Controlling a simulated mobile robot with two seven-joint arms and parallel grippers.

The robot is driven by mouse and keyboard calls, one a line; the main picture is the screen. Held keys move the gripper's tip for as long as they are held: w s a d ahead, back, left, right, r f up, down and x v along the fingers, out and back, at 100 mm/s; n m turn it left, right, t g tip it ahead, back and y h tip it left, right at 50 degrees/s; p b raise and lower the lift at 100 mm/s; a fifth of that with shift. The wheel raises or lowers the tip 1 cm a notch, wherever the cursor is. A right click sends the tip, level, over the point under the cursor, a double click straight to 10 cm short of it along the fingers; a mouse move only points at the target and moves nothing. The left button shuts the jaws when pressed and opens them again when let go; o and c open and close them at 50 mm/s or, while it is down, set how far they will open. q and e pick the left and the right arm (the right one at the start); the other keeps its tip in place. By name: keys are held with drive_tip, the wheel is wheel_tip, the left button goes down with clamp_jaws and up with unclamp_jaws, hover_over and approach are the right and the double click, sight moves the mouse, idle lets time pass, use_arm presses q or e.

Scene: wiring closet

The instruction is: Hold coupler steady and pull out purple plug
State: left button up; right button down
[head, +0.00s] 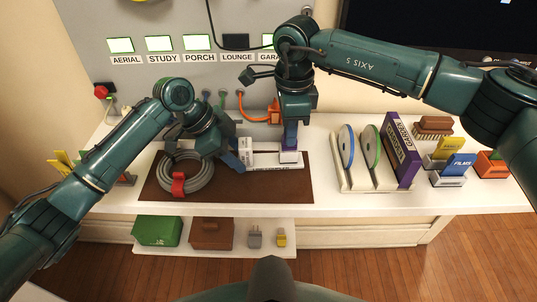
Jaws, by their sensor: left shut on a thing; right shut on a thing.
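The white coupler (246,152) stands on the brown mat, in the middle of the head view. My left gripper (236,162) is shut on it from its left side and hides part of it. The purple plug (289,157) is to the right of the coupler, with a pale body and a purple band. My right gripper (290,143) is shut on it from above. A gap shows between the plug and the coupler's upright part. The plug sits over the right end of a low white labelled base (265,163); I cannot tell whether they touch.
A coiled grey cable (187,171) with a red strap lies left on the brown mat (222,194). A rack with discs (360,187) and a purple box (401,153) stands right. The wall panel (160,22) with labelled screens and an orange cable (254,118) is behind.

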drive_tip(key=shift+r, duration=0.25)
drive_tip(key=shift+r, duration=0.35)
drive_tip(key=shift+r, duration=0.15)
drive_tip(key=shift+r, duration=2.3)
use_arm(q)
drive_tip(key=o, duration=1.2)
drive_tip(key=shift+c, duration=0.2)
drive_tip(key=v, duration=1.2)
